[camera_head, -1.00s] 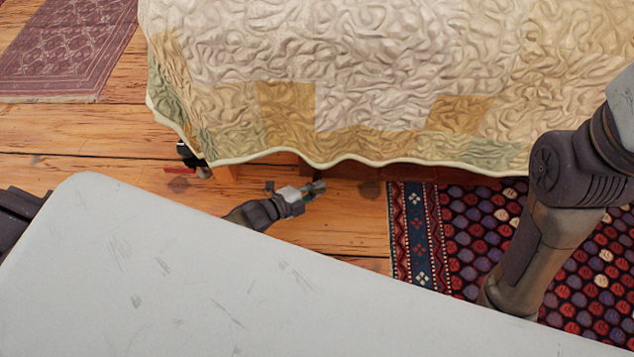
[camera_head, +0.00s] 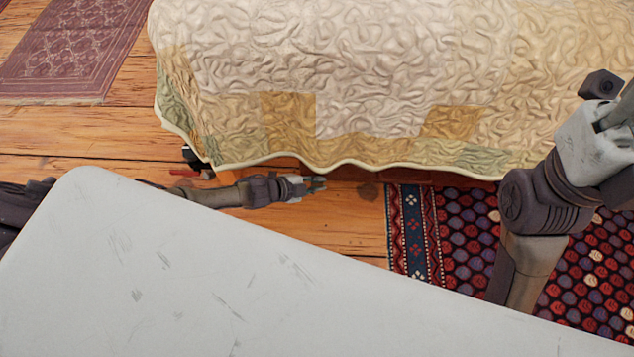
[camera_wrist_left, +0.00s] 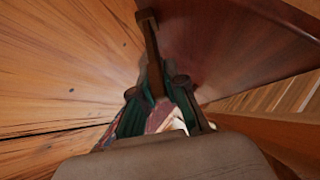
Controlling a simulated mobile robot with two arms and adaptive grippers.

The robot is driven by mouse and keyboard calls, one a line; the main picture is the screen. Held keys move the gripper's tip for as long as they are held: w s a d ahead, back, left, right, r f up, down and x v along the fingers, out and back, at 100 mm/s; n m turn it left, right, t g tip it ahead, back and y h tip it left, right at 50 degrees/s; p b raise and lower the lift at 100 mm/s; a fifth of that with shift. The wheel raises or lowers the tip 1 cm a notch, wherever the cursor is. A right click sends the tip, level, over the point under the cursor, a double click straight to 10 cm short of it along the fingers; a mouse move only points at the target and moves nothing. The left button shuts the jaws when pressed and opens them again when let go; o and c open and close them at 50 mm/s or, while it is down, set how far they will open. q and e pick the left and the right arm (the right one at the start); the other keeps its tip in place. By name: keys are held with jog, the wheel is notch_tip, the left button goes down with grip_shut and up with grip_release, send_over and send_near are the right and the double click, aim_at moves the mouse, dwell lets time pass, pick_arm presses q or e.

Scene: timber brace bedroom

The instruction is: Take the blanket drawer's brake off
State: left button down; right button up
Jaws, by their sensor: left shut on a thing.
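My left gripper (camera_head: 317,184) is low over the floor at the bed's front edge, just below the quilt hem. In the left wrist view its two fingers (camera_wrist_left: 157,92) are shut on a narrow brown bar with a short crosspiece at its far end, which looks like the brake lever (camera_wrist_left: 150,45). The lever stands beside a dark red-brown panel, apparently the blanket drawer (camera_wrist_left: 225,45). In the head view the quilt hides most of the drawer, and I cannot make out the lever. My right arm shows at the right, but its fingers do not.
The quilted bed (camera_head: 370,70) fills the upper middle. A patterned rug (camera_head: 460,235) lies at the lower right, and a purple rug (camera_head: 75,50) at the upper left. Small black and red parts (camera_head: 187,165) show by the bed's left corner. Plank floor (camera_head: 345,225) is bare between.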

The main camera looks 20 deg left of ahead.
pick_arm(q)
jog(key=c, duration=1.2)
grip_release()
jog(key=v, duration=1.2)
